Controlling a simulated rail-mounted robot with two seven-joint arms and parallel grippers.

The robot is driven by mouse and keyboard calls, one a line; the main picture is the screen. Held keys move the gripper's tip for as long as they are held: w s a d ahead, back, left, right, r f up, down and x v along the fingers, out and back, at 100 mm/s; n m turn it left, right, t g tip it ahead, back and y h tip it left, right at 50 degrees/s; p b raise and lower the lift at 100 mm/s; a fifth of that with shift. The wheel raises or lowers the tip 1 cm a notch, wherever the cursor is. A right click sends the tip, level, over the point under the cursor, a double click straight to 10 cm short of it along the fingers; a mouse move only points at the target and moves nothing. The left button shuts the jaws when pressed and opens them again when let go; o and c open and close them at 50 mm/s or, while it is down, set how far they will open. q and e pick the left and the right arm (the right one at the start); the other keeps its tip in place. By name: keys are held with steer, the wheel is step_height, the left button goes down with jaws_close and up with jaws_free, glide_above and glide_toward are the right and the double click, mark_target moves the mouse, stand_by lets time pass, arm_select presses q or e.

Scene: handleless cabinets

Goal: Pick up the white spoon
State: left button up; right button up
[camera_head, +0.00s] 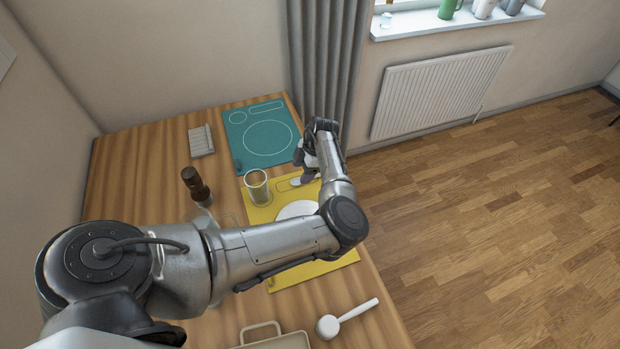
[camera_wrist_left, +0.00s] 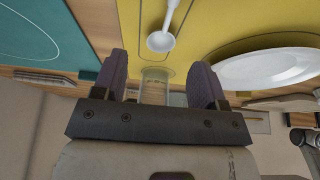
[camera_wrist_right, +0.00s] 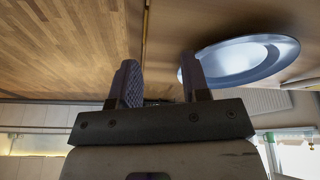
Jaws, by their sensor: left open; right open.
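A white spoon (camera_wrist_left: 160,41) with a round bowl lies on the yellow placemat (camera_wrist_left: 215,30) in the left wrist view, just beyond my left fingertips. In the head view my left gripper (camera_head: 304,170) hangs over the far end of the yellow placemat (camera_head: 318,268) and mostly hides that spoon. My left gripper (camera_wrist_left: 160,78) is open and empty. A larger white scoop-like spoon (camera_head: 345,318) lies near the table's front right edge. My right gripper (camera_wrist_right: 162,78) is open and empty in the right wrist view and is out of the head view.
A clear glass (camera_head: 257,187) stands on the yellow placemat, left of my left gripper. A white plate (camera_head: 295,210) is partly behind my left arm. A teal placemat (camera_head: 240,125), a dark-topped bottle (camera_head: 194,184) and a beige tray (camera_head: 285,342) are also on the table.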

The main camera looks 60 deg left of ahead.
mark_target(297, 181)
arm_select(q)
steer(key=shift+x, duration=2.1)
steer(key=shift+s, duration=0.1)
steer(key=shift+c, duration=0.5)
steer(key=shift+b, duration=0.3)
steer(key=c, duration=0.9)
